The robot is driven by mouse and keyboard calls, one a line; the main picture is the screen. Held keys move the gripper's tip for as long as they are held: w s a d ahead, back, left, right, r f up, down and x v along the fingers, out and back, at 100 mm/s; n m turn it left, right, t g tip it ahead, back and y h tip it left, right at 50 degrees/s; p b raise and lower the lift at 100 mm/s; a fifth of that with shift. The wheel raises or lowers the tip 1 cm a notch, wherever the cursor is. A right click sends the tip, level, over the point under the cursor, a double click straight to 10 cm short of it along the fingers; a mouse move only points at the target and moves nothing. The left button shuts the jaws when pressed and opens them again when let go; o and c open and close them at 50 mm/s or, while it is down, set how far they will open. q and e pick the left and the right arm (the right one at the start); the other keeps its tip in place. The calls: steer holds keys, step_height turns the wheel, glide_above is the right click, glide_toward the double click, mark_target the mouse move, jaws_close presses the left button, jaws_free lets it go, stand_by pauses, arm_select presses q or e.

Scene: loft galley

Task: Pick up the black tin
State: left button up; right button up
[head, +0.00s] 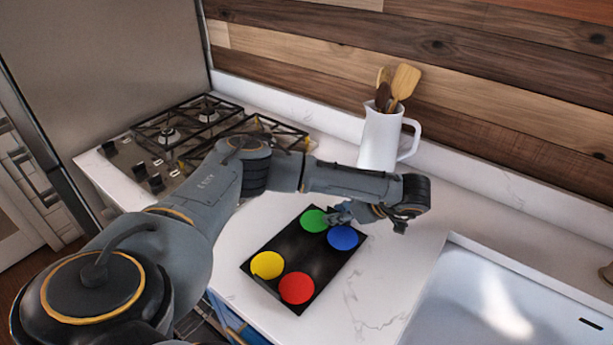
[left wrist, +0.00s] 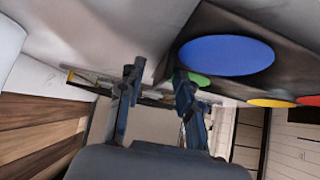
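The black tin (head: 312,258) is a flat dark rectangle on the white counter, with green, blue, yellow and red round patches on top. In the left wrist view the tin (left wrist: 222,22) fills the upper right, its blue patch nearest. My left gripper (head: 336,213) is at the tin's far edge, between the green and blue patches. In the left wrist view the left gripper (left wrist: 156,74) has its fingers apart, one close to the tin's edge. I cannot tell whether it touches. My right gripper is not in view.
A gas hob (head: 205,130) lies at the left back. A white jug (head: 380,138) with wooden utensils stands behind my left arm. A sink (head: 510,305) is at the right. Bare counter (head: 375,290) lies between tin and sink.

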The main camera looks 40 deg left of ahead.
arm_select(q)
steer(key=shift+c, duration=0.2)
jaws_close()
steer(key=shift+r, duration=0.1)
